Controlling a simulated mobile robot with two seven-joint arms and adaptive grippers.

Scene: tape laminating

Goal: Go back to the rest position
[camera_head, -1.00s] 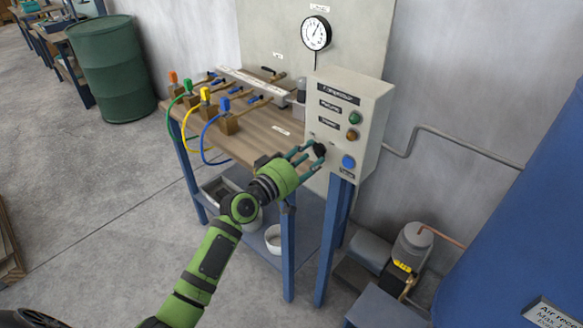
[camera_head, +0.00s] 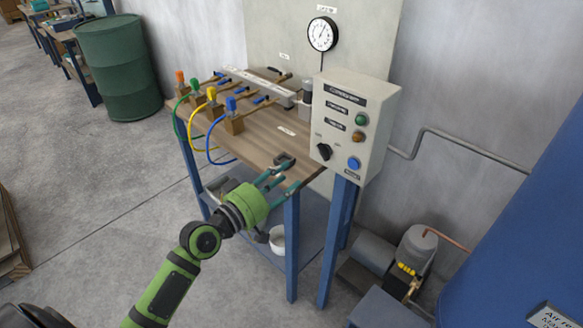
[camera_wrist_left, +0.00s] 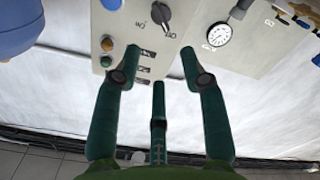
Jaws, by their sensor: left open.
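My left gripper (camera_head: 280,177), green with dark teal fingers, is open and empty at the near right edge of the wooden-topped bench. It is apart from the grey control box (camera_head: 371,115) and lower left of its black rotary knob (camera_head: 323,151). In the left wrist view my spread left fingers (camera_wrist_left: 157,75) show with nothing between them. That view is turned over, with the knob (camera_wrist_left: 161,14) near the top, beyond the fingertips. My right gripper is not in view.
The bench (camera_head: 262,140) holds several valves with coloured hoses. A pressure gauge (camera_head: 322,34) hangs on the panel behind. A blue tank (camera_head: 520,230) and a compressor (camera_head: 412,255) stand right. A green barrel (camera_head: 118,68) stands at the back left. Open floor (camera_head: 90,200) lies left.

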